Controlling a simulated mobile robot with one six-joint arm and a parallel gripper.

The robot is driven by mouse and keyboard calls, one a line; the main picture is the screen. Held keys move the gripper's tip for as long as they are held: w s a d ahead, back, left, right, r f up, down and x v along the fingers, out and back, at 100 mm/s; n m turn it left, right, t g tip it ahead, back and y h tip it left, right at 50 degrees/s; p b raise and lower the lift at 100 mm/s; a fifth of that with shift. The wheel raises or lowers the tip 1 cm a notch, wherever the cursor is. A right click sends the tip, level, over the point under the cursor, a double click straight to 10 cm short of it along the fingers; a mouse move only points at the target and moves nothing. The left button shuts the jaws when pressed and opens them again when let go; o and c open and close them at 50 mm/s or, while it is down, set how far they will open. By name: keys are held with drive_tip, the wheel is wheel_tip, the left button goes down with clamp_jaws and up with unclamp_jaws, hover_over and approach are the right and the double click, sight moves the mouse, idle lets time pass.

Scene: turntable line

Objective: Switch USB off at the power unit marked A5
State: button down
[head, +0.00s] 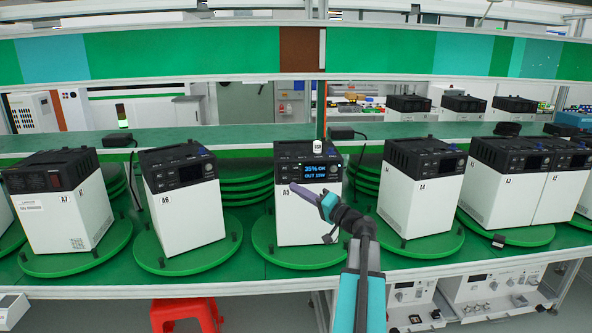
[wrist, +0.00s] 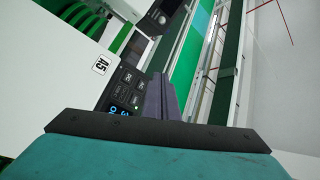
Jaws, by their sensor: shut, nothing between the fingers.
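The power unit marked A5 (head: 309,220) is a white box with a black top, standing on a green turntable in the middle of the head view. Its blue display (head: 316,171) is lit and shows 35% and an OUT line. The wrist view shows the A5 label (wrist: 100,66), several dark buttons (wrist: 130,85) and part of the lit display (wrist: 121,113), sideways. My gripper (head: 293,187) is shut and empty, its tips in front of the panel's lower left in the head view. In the wrist view the fingers (wrist: 158,92) lie beside the buttons; I cannot tell whether they touch.
Unit A6 (head: 186,211) stands to the left and A4 (head: 417,206) to the right, each on its own turntable. A7 (head: 68,222) stands farther left. A small white tag (head: 318,146) stands atop A5. A red stool (head: 186,314) is below the bench.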

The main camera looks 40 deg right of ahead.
sight(296, 167)
drive_tip(key=shift+s+d+r+t+h, duration=0.2)
drive_tip(key=shift+s+d+r, duration=0.15)
drive_tip(key=shift+r, duration=0.15)
drive_tip(key=shift+s+d+r+t+h, duration=0.1)
drive_tip(key=shift+s+d+r+h, duration=0.15)
drive_tip(key=shift+r, duration=0.25)
drive_tip(key=shift+w+d, duration=0.1)
drive_tip(key=shift+d, duration=0.05)
drive_tip(key=w+d+p, duration=0.1)
drive_tip(key=w+d, duration=0.4)
drive_tip(key=w, duration=0.1)
drive_tip(key=shift+w+d, duration=0.25)
drive_tip(key=shift+w, duration=0.05)
idle(1.7)
